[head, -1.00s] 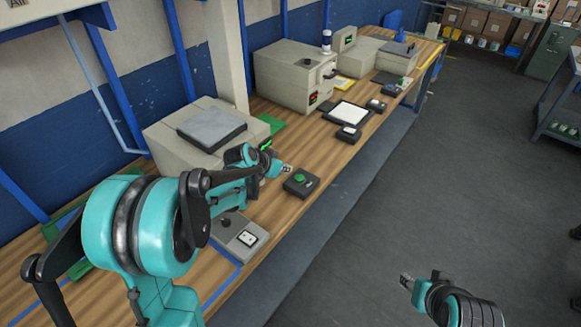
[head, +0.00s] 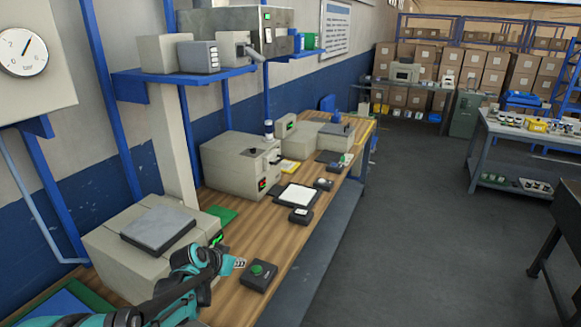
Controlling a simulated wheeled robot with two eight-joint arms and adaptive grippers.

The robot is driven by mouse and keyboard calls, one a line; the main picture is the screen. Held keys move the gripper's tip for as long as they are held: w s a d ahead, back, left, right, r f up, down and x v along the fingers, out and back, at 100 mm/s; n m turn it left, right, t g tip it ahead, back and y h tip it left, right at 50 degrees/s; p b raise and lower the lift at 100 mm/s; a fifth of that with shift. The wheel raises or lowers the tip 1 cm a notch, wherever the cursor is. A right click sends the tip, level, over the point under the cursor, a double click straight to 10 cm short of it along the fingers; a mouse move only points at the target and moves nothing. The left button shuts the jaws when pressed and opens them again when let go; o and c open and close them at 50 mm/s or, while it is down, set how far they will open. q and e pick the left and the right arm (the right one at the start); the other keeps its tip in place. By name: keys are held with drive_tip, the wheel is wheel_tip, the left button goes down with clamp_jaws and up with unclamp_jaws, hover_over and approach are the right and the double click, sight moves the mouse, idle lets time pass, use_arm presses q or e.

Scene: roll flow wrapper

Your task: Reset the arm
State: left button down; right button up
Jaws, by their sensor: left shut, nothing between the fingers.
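My left arm comes in at the bottom left of the head view, over the near end of the wooden bench (head: 228,306). My left gripper (head: 239,263) is shut and empty. It sits just left of a black box with a green button (head: 258,271), in front of a beige machine with a grey top plate (head: 158,235). From this angle I cannot tell its height above the bench. My right gripper is out of view.
A second beige machine (head: 238,160), a white pad in a black frame (head: 298,195) and small black boxes (head: 300,215) stand farther along the bench. A blue shelf (head: 160,75) holds equipment above. The grey floor (head: 410,230) to the right is clear, with a metal table (head: 530,138) beyond.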

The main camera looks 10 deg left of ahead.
use_arm(q)
drive_tip(key=s+d+r+n+g+y+b, duration=0.1)
drive_tip(key=s+d+r, duration=0.1)
drive_tip(key=s, duration=0.6)
drive_tip(key=s+d+r+n, duration=0.1)
drive_tip(key=s+d+r, duration=0.2)
drive_tip(key=s, duration=0.5)
drive_tip(key=s+f+n+y, duration=0.1)
drive_tip(key=s+f+y, duration=0.1)
drive_tip(key=s, duration=1)
drive_tip(key=shift+s+a+f+n+b, duration=0.15)
drive_tip(key=shift+s+f+n+b, duration=0.2)
drive_tip(key=shift+f, duration=0.3)
drive_tip(key=shift+w, duration=0.1)
